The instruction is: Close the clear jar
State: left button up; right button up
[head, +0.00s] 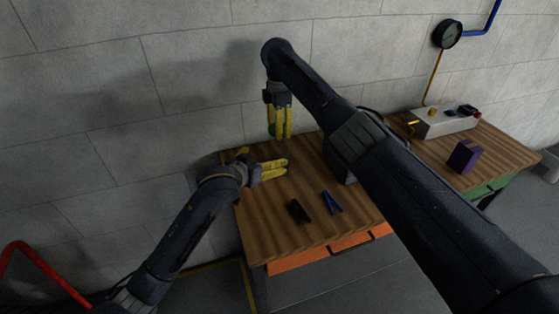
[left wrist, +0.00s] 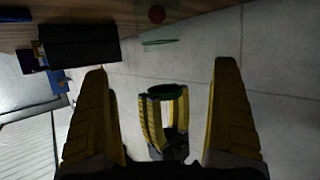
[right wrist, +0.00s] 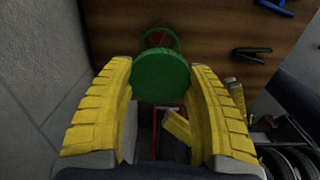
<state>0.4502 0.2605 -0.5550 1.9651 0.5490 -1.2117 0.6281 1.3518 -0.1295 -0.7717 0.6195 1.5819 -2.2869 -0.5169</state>
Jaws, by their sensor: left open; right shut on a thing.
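The green lid (right wrist: 160,76) is between the fingertips of my right gripper (head: 281,137), which is shut on it and points down above the table. The lid also shows in the left wrist view (left wrist: 168,91). The clear jar stands on the table below the lid; its green rim (right wrist: 158,36) and something red inside show in the right wrist view. In the left wrist view the jar's rim (left wrist: 160,41) shows as a thin green line, apart from the lid. My left gripper (head: 286,167) is open and low over the table, its fingers pointing toward the jar's side. The jar is hard to make out in the head view.
A black clip (head: 299,211) and a blue clip (head: 332,202) lie on the wooden table (head: 265,222) in front. A dark box (head: 340,165) stands to the right, partly behind my right arm. A purple block (head: 464,156) is farther right. The wall is close behind.

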pick_arm(q)
jog(key=shift+w, duration=0.1)
send_near(279, 151)
jog(key=shift+w+d+f, duration=0.15)
jog(key=shift+w+d, duration=0.85)
jog(key=shift+w, duration=0.2)
jog(key=shift+w+d+f, duration=0.15)
jog(key=shift+w+d, duration=0.9)
jog(key=shift+w, duration=0.1)
jog(key=c, duration=1.7)
jog(key=shift+f, duration=0.1)
jog(key=shift+c, duration=0.3)
pick_arm(e)
jog(key=shift+w+f, duration=0.15)
jog(key=shift+f, duration=2.35)
